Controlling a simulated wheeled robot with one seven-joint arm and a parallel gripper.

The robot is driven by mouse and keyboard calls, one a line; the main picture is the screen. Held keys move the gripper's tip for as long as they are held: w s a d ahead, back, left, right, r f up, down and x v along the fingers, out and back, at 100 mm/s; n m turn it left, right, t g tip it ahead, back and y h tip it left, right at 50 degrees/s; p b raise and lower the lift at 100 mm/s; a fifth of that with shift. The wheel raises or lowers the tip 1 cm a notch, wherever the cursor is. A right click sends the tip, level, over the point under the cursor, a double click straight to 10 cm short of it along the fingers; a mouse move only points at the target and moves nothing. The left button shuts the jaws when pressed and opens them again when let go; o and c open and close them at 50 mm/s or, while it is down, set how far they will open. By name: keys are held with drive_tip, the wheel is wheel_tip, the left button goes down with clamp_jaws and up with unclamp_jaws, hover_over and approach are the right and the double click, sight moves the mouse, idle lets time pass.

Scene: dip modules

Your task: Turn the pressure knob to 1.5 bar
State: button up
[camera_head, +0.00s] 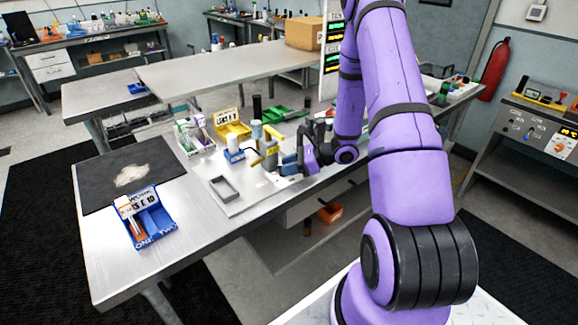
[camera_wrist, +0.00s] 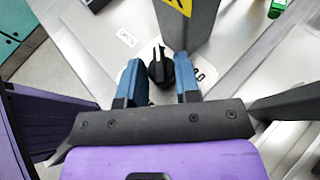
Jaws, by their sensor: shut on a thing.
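The black pressure knob (camera_wrist: 161,68) shows in the wrist view between the two blue fingers of my gripper (camera_wrist: 157,82). The fingers are shut on it, one at its left side and one at its right. The knob has a raised ridge. It stands over a pale dial plate, of which a printed "0" shows at the right; the rest of the scale is hidden by the fingers or too small to read. In the head view my gripper (camera_head: 290,164) is low over the metal bench, and the knob cannot be made out there.
A grey post with a yellow warning sign (camera_wrist: 183,8) rises close behind the knob. On the bench (camera_head: 190,245) are a blue two-part bin (camera_head: 150,222), a dark mat (camera_head: 103,184), a grey open frame (camera_head: 224,190), and a yellow bin (camera_head: 232,128). The bench's near left is mostly clear.

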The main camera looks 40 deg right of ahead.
drive_tip(key=shift+h, duration=0.3)
drive_tip(key=m+t+h, duration=0.2)
drive_tip(key=m, duration=0.1)
drive_tip(key=m+t+h, duration=0.1)
drive_tip(key=shift+s+a+m+h, duration=0.3)
drive_tip(key=shift+h, duration=0.1)
drive_tip(key=shift+a+m+t+h, duration=0.15)
drive_tip(key=shift+m+t+h, duration=0.3)
drive_tip(key=shift+m+h, duration=0.6)
drive_tip(key=shift+a+m+t+h, duration=0.1)
drive_tip(key=shift+m+t+h, duration=0.35)
drive_tip(key=shift+m+h, duration=0.6)
drive_tip(key=shift+h, duration=0.3)
drive_tip(key=o, duration=0.9)
